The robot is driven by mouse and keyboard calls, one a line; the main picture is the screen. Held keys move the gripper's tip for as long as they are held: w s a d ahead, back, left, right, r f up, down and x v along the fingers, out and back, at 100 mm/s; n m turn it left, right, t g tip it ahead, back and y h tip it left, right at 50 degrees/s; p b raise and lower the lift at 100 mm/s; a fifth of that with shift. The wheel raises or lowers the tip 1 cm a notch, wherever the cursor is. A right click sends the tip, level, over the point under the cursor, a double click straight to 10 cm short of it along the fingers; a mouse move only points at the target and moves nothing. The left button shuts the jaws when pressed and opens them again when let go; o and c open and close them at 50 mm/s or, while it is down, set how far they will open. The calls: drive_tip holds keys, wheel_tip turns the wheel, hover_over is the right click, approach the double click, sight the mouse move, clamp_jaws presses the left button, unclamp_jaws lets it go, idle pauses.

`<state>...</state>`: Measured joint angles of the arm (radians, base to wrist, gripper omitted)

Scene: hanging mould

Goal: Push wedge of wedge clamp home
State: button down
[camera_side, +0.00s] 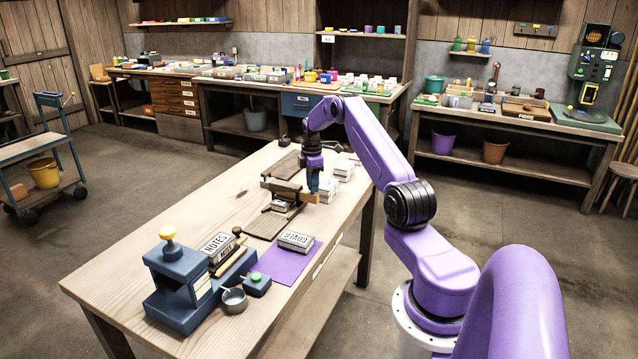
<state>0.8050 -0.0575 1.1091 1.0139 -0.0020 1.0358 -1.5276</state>
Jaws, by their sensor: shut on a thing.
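My purple gripper (313,187) points down over the far half of the wooden workbench, at the right end of the wedge clamp. It is shut on a small tan piece, seemingly the wedge (312,198), mostly hidden by the fingers. The wedge clamp (280,188) shows as brown wooden bars with a small stack held beneath or beside them. How deep the wedge sits in the clamp is too small to tell.
White stacks (344,169) stand just right of the gripper. Nearer are a purple mat (270,268) with a block marked COVER (296,241), a NOTES block (218,247), a blue press (178,285) with a yellow knob, and a grey cup (233,300). The bench's left side is clear.

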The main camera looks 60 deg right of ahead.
sight(305, 192)
drive_tip(key=shift+w+a+r, duration=0.1)
drive_tip(key=shift+w+r, duration=0.2)
drive_tip(key=shift+w, duration=0.4)
drive_tip(key=shift+w+r, duration=0.25)
drive_tip(key=shift+w, duration=0.45)
drive_tip(key=c, duration=0.8)
unclamp_jaws()
drive_tip(key=shift+a, duration=0.1)
drive_tip(key=shift+s+f, duration=0.1)
drive_tip(key=shift+s, duration=0.1)
drive_tip(key=shift+d+r, duration=0.2)
drive_tip(key=shift+r, duration=0.15)
wheel_tip(305, 192, up, 17)
drive_tip(key=shift+f, duration=0.15)
drive_tip(key=shift+a, duration=0.1)
